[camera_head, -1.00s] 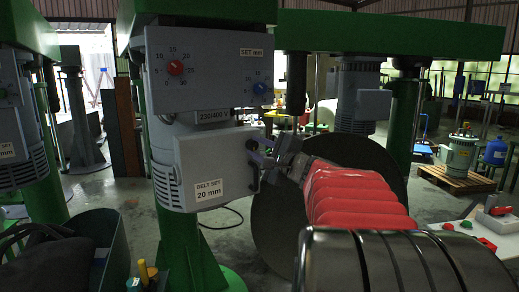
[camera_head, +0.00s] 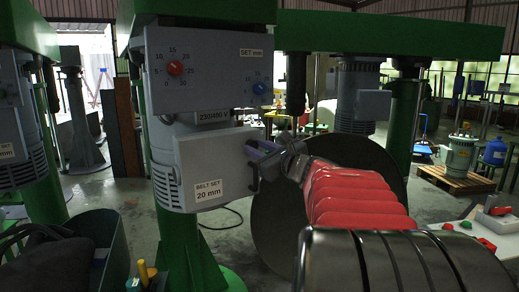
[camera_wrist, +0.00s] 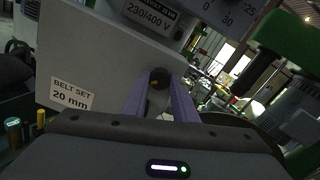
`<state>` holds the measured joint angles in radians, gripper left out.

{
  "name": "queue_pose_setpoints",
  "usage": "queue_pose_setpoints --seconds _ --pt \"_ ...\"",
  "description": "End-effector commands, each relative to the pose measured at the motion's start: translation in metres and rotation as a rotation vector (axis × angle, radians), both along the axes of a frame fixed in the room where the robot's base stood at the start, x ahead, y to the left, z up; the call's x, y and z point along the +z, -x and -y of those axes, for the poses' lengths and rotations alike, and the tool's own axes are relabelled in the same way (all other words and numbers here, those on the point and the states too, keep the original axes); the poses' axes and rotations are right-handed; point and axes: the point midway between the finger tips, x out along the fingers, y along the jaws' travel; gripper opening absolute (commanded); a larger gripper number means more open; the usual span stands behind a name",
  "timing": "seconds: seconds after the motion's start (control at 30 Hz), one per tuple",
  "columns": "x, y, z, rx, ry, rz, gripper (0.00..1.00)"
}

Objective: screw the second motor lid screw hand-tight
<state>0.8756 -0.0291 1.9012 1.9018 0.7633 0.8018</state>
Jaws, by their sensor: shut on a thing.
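The motor lid (camera_head: 215,167) is a grey cover with a "BELT SET 20 mm" label, on the front of the grey motor housing in the head view. It also shows in the wrist view (camera_wrist: 105,55). My gripper (camera_head: 255,168) is at the lid's right edge. In the wrist view my gripper's two purple-grey fingers (camera_wrist: 160,85) are closed around a dark round screw head (camera_wrist: 159,78) at the lid's edge. How deep the screw sits is hidden.
A control panel (camera_head: 210,68) with a red and a blue knob is above the lid. A green column (camera_head: 180,245) stands below the housing. A dark green bin (camera_head: 115,255) is at the lower left. A pump on a pallet (camera_head: 461,155) is at the far right.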

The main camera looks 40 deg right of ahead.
Motion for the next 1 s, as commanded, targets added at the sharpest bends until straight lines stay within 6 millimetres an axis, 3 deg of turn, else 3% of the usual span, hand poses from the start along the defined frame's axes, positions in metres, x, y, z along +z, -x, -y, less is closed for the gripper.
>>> queue_pose_setpoints --seconds 0.57,0.6,0.83,1.0 --pt "-0.0043 -0.0002 0.0008 -0.001 -0.048 0.001 0.03" --pt "-0.0042 -0.0002 0.0008 -0.001 -0.048 0.001 0.28" --pt "-0.0018 0.0000 0.0005 -0.001 -0.045 0.005 0.44" --pt "-0.0009 0.0001 0.0004 -0.001 -0.044 0.005 0.44"
